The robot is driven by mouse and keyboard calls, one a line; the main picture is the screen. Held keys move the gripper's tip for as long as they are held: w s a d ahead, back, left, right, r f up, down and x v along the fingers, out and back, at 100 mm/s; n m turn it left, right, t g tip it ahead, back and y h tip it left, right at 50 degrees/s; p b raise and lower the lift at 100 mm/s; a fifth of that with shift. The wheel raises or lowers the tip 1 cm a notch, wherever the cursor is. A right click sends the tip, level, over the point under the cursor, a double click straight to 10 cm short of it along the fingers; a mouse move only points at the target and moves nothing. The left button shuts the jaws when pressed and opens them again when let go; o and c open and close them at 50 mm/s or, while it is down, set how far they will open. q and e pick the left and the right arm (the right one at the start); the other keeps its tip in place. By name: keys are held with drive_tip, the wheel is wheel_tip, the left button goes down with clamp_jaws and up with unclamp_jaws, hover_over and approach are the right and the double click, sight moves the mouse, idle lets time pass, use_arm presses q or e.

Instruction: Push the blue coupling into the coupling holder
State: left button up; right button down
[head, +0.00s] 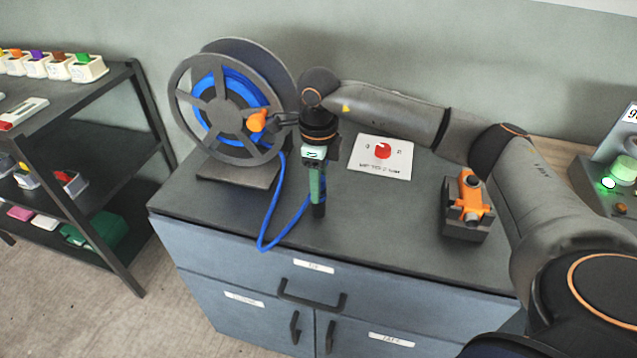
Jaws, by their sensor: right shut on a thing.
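My right gripper (318,207) hangs pointing down over the grey worktop, in front of the hose reel. It is shut at the end of the blue hose (265,225), which loops down from the reel and up to the fingers. The blue coupling at that end is hidden by the fingers. A dark block (458,222) with an orange fitting (470,197) on it, which looks like the coupling holder, stands to the right on the worktop, apart from the gripper. My left gripper is not in view.
The hose reel (185,100) with an orange knob (257,121) stands at the back left of the worktop. A shelf rack (150,125) is at left, a control box (590,185) at right.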

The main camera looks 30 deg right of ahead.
drive_tip(key=shift+f, duration=0.45)
drive_tip(key=shift+c, duration=2)
unclamp_jaws()
drive_tip(key=shift+r, duration=0.1)
wheel_tip(320, 180, up, 12)
drive_tip(key=shift+r+b, duration=0.15)
drive_tip(key=shift+b, duration=0.25)
drive_tip(key=shift+s, duration=0.1)
